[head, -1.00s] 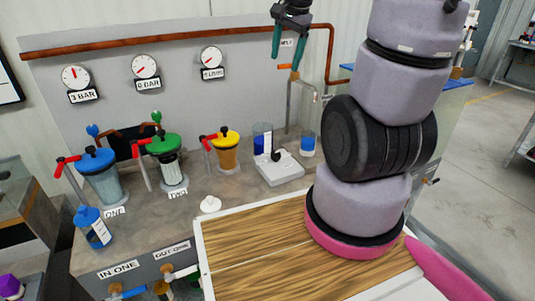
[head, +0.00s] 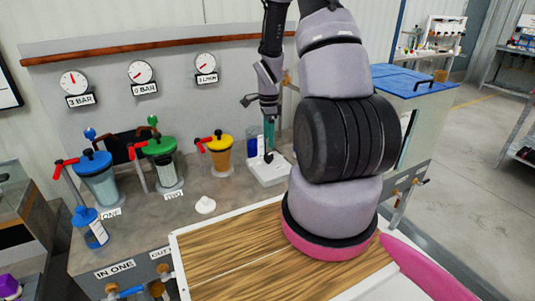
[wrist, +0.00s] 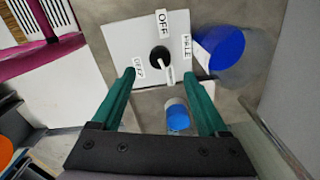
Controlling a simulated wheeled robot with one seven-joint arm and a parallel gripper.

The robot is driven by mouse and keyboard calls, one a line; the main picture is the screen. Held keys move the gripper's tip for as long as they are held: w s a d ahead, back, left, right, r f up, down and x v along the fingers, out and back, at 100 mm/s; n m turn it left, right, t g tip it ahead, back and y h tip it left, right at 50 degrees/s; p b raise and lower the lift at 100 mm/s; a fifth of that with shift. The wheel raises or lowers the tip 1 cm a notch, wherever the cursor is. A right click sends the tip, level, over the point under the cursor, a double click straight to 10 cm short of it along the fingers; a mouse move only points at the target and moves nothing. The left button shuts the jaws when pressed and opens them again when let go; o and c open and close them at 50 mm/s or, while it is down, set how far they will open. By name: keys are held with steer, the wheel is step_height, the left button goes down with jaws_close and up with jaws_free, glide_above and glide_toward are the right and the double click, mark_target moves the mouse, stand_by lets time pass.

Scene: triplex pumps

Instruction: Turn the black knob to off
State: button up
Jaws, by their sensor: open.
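The black knob (wrist: 159,56) sits on a white square plate (wrist: 125,45) with small labels around it; one at its top edge in the wrist view reads OFF. A white pointer on the knob aims down and slightly right there, away from the OFF label. In the head view the black knob (head: 268,157) shows on the white box (head: 272,174) on the counter. My gripper (wrist: 159,74) is open, with green fingers either side of the knob's lower part in the picture, apparently above the plate and apart from the knob.
Yellow (head: 220,155), green (head: 164,168) and blue (head: 98,178) topped filter jars with red handles stand to the left. A white knob-like piece (head: 205,205) lies on the counter in front.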

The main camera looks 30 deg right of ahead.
mark_target(269, 154)
step_height(269, 154, down, 7)
steer(key=shift+f, duration=0.2)
jaws_close()
